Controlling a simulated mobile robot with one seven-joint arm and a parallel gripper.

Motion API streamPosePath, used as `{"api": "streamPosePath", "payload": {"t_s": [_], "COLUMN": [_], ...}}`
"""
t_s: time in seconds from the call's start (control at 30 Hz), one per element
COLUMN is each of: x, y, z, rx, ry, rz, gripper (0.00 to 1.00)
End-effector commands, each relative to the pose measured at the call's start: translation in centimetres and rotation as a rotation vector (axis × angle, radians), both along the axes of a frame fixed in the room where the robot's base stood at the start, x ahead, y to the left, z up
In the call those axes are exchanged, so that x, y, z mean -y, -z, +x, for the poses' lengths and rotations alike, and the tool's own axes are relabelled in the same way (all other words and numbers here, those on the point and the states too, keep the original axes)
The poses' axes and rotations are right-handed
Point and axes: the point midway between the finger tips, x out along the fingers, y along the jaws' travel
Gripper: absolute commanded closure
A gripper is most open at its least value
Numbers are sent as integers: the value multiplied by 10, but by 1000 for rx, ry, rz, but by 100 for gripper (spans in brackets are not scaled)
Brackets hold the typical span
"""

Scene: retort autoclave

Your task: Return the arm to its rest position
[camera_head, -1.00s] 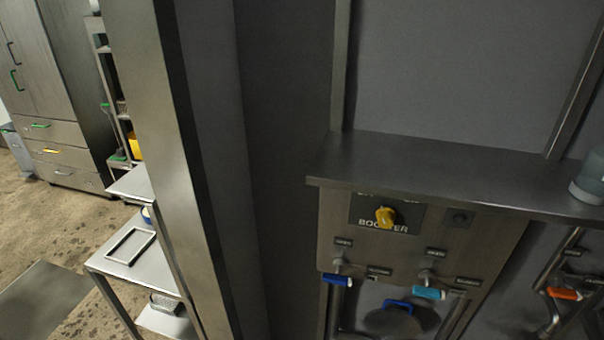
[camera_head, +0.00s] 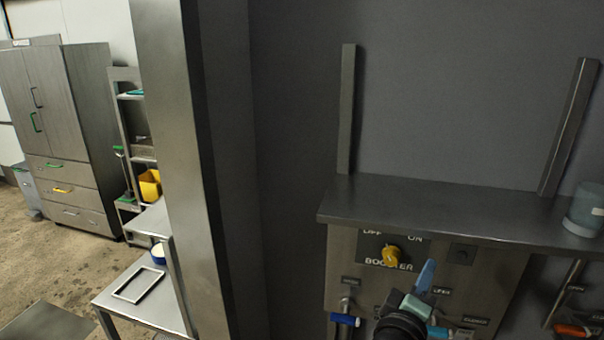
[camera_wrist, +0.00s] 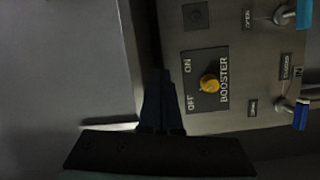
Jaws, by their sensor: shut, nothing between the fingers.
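My gripper (camera_head: 426,278) shows at the bottom of the head view, in front of the booster panel (camera_head: 340,262) and below the steel shelf. Its fingers point up and are closed, with nothing between them. In the wrist view my gripper (camera_wrist: 160,100) shows as dark fingers at the lower middle, beside the yellow booster knob (camera_wrist: 209,84). The knob also shows in the head view (camera_head: 391,256), left of my gripper and apart from it in the picture. I cannot tell the distance between gripper and panel.
A steel shelf (camera_head: 430,205) juts out above the panel, with a clear jar (camera_head: 585,210) at its right end. A blue-handled valve (camera_head: 344,320) is at lower left. A steel post (camera_head: 180,150) and a side table (camera_head: 150,300) stand left. Open floor (camera_head: 60,260) lies beyond.

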Motion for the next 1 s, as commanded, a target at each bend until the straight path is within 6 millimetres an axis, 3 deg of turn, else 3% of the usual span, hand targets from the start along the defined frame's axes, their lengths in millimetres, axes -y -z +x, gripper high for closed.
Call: {"api": "streamPosePath", "payload": {"t_s": [0.03,0.2,0.5,0.67,0.9,1.0], "x": [-22,-96,-218,-212,-211,-211], "y": [-27,-82,-145,-223,-334,-363], "z": [-2,-17,-68,-84,-148,-174], "rx": [106,307,325,551,884,985], "ry": [-36,-194,-487,-645,-902,-978], "rz": [173,715,1327,1248,1116,1068], "gripper": [100,100,100,100,100,100]}}
